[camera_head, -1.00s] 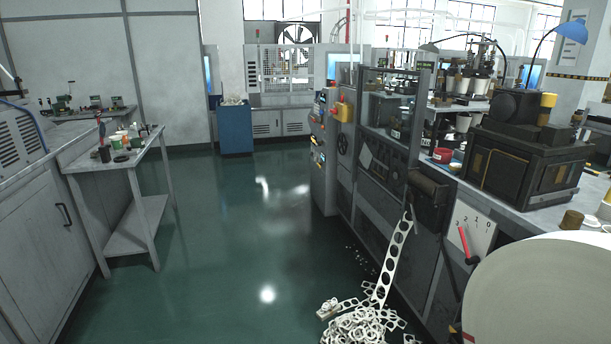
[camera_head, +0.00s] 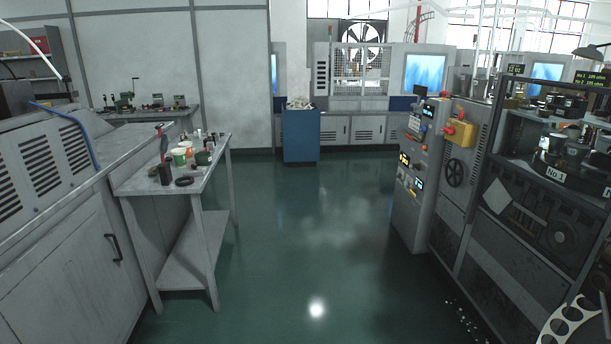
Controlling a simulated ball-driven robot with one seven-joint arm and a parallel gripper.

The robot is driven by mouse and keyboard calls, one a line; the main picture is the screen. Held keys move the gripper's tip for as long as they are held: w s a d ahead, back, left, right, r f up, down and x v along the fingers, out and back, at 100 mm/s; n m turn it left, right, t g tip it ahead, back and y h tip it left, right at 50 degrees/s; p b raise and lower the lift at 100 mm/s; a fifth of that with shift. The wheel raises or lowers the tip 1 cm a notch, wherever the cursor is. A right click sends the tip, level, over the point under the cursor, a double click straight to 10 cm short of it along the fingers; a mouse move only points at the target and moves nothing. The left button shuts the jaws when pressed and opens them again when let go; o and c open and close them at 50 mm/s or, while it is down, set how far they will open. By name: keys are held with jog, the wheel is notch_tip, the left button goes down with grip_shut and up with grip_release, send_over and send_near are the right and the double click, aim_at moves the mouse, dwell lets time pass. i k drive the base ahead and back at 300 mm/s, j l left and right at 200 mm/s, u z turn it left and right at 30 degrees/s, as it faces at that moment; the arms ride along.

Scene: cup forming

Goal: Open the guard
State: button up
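A dark-framed guard (camera_head: 508,92) stands on the near machine at the right edge of the view. Its right part is cut off by the frame, and I cannot tell whether it is open or shut. Behind its frame is a dark round station labelled No.1 (camera_head: 556,173). A second, mesh-fronted enclosure (camera_head: 357,70) stands at the back wall with a large fan behind it. My gripper is not in view.
A control cabinet (camera_head: 412,180) with a yellow box (camera_head: 461,133) stands left of the guard. A bench with cups (camera_head: 215,172) is on the left. A blue cabinet (camera_head: 301,137) is at the back. Green floor (camera_head: 290,240) between is clear. Punched strip (camera_head: 572,325) hangs lower right.

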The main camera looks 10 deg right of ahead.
aim_at(605, 213)
jog(key=i+j+u, duration=0.1)
jog(key=i, duration=1.5)
